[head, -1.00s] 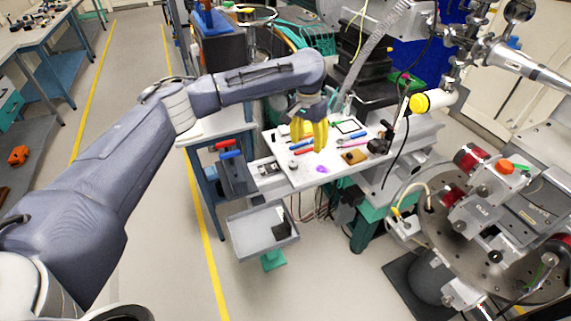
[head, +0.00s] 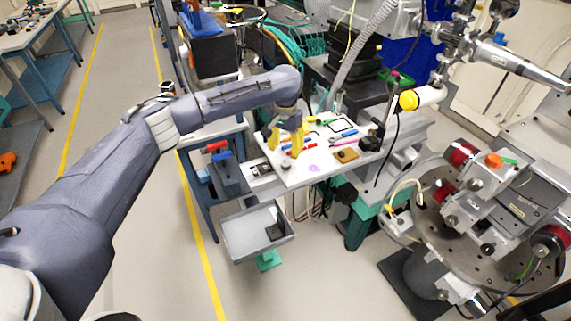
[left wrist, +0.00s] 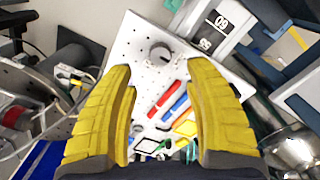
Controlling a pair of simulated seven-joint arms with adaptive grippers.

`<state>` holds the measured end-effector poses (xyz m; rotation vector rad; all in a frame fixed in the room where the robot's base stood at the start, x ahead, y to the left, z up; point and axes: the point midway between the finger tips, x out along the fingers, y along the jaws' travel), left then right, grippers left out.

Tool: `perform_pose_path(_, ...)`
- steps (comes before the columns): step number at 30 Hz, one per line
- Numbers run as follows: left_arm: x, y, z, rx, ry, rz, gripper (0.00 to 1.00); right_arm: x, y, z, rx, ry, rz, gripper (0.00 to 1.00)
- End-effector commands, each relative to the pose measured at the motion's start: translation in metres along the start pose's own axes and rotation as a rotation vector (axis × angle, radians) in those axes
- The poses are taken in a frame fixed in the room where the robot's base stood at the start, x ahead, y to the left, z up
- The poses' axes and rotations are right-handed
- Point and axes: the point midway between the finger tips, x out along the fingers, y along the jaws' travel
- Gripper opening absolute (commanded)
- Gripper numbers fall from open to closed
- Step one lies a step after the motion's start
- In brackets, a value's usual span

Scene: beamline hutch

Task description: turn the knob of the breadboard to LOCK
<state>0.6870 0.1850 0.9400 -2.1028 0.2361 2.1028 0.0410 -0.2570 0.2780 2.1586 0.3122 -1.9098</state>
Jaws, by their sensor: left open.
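The breadboard (head: 300,178) is a pale perforated plate on the bench in the head view, and it also shows in the left wrist view (left wrist: 131,42). Its knob (left wrist: 160,53) is a round grey knob with a dark top near the plate's far edge in the left wrist view. In the head view the knob (head: 285,166) is small, near the plate's front left. My left gripper (head: 291,152) has yellow fingers, open and empty, above the plate. In the left wrist view the knob lies between and beyond the fingertips (left wrist: 160,72). The knob's markings are too small to read.
Red and blue tools (left wrist: 174,103) lie on the plate between my fingers, with yellow and black frames nearby. A brown block (head: 345,156) sits right of the gripper. A grey tray (head: 245,240) stands in front. Round stage equipment (head: 480,225) stands at right.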

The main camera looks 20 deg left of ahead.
Motion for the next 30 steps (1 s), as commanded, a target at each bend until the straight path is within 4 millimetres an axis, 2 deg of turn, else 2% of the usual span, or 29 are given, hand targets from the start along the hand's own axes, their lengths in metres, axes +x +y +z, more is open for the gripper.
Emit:
perform_pose_path(3, 0.022, 0.001, 0.001, -0.002, -0.003, 0.002, 0.53, 0.0, 0.0, 0.0, 0.0, 0.0, 0.0, 0.44)
perform_pose_path(12, 0.06, 0.0, 0.0, -0.001, -0.001, 0.001, 0.53, 0.0, 0.0, 0.0, 0.0, 0.0, 0.0, 0.44)
perform_pose_path(18, 0.072, 0.0, 0.0, 0.0, 0.0, 0.001, 0.53, 0.0, 0.0, 0.0, 0.0, 0.0, 0.0, 0.44)
perform_pose_path(30, 0.074, 0.0, 0.0, 0.0, 0.0, 0.0, 0.55, 0.0, 0.0, 0.0, 0.0, 0.0, 0.0, 0.44)
